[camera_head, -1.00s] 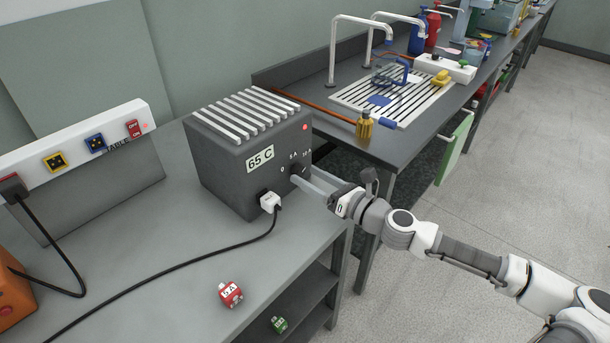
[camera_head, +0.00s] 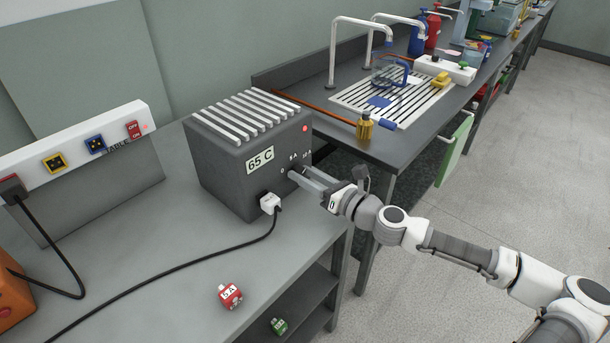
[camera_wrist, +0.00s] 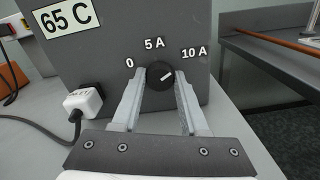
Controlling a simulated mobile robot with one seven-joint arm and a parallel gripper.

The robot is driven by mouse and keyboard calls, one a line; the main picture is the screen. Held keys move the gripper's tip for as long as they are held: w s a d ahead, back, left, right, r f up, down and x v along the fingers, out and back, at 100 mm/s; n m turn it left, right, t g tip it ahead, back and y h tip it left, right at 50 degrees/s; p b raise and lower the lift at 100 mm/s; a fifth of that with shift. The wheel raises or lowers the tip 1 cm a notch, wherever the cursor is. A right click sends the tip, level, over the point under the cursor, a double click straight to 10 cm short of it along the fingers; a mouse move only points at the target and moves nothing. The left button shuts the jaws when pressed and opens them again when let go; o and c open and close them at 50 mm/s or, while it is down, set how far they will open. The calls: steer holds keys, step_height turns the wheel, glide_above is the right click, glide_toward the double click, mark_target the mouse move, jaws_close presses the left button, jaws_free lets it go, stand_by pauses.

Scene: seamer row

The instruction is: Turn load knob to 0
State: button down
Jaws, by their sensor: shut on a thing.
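The load knob (camera_wrist: 158,80) is a round black dial on the front of the dark grey box (camera_head: 228,178). Its labels read 0 at left, 5 A above and 10 A at right. A short white mark on the knob slants up to the right, roughly toward the 10 A side. My gripper (camera_wrist: 160,76) is shut on the knob, one pale finger on each side of it. In the head view my gripper (camera_head: 296,173) reaches the box's front from the right and mostly hides the knob.
A white plug (camera_head: 269,203) with a black cable sits in the box's front, left of my gripper. A red tagged block (camera_head: 230,296) lies on the bench in front. A white socket strip (camera_head: 75,150) stands at left. Open floor lies at right.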

steer(key=shift+n, duration=0.4)
steer(key=n, duration=0.4)
steer(key=shift+n, duration=0.4)
steer(key=n, duration=0.6)
steer(key=shift+b, duration=0.35)
steer(key=n+b, duration=0.1)
steer(key=n, duration=0.5)
steer(key=shift+f+n+b, duration=0.1)
steer(key=shift+n+b, duration=0.25)
steer(key=shift+n, duration=0.05)
steer(key=n+b, duration=0.1)
steer(key=n, duration=0.4)
steer(key=shift+b, duration=0.4)
steer(key=shift+n, duration=0.4)
steer(key=shift+c, duration=2.2)
jaws_free()
